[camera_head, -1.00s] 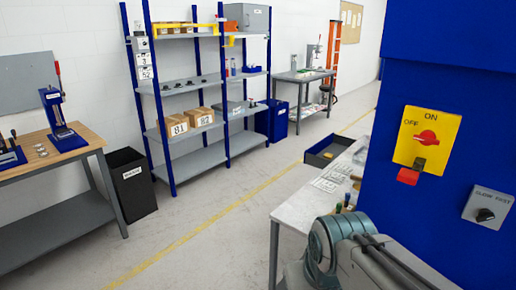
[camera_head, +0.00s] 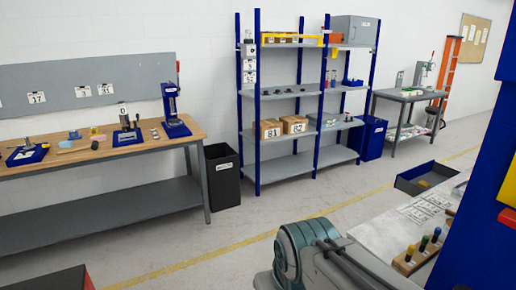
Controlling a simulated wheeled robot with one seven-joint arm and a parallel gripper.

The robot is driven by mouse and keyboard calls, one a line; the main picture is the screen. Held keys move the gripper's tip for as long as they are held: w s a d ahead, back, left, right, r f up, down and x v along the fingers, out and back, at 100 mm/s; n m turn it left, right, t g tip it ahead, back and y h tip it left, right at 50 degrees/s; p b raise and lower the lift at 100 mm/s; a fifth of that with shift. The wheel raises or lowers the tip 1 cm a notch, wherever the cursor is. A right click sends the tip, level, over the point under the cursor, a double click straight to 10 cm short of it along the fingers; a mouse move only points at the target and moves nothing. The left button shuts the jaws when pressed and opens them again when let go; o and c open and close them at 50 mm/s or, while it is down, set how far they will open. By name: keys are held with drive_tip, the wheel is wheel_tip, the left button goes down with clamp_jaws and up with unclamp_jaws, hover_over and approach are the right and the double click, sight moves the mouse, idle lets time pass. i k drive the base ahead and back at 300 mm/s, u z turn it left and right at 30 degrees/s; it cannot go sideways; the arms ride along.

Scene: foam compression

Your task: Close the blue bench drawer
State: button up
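The open blue drawer (camera_head: 407,186) shows at the right in the head view. It sticks out past the far left edge of the pale-topped bench (camera_head: 372,250). Its outside is dark blue and its inside looks dark, with a small yellowish-brown thing in it. How it joins the bench cannot be made out. A rounded grey-green link of my own arm shows at the bottom middle, well in front of the drawer. My gripper is not in view.
A blue machine cabinet (camera_head: 490,190) stands at the right edge. Screwdrivers in a wooden holder (camera_head: 408,262) stand on the pale bench. A wooden workbench (camera_head: 90,153), a black bin (camera_head: 222,178) and shelving (camera_head: 290,138) line the wall. The floor between is clear.

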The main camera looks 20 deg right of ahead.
sight(433, 173)
drive_tip(key=i, duration=3.95)
drive_tip(key=z, duration=2.75)
drive_tip(key=i, duration=1.2)
drive_tip(key=u, duration=0.3)
drive_tip(key=i, duration=1.55)
drive_tip(key=z, duration=0.2)
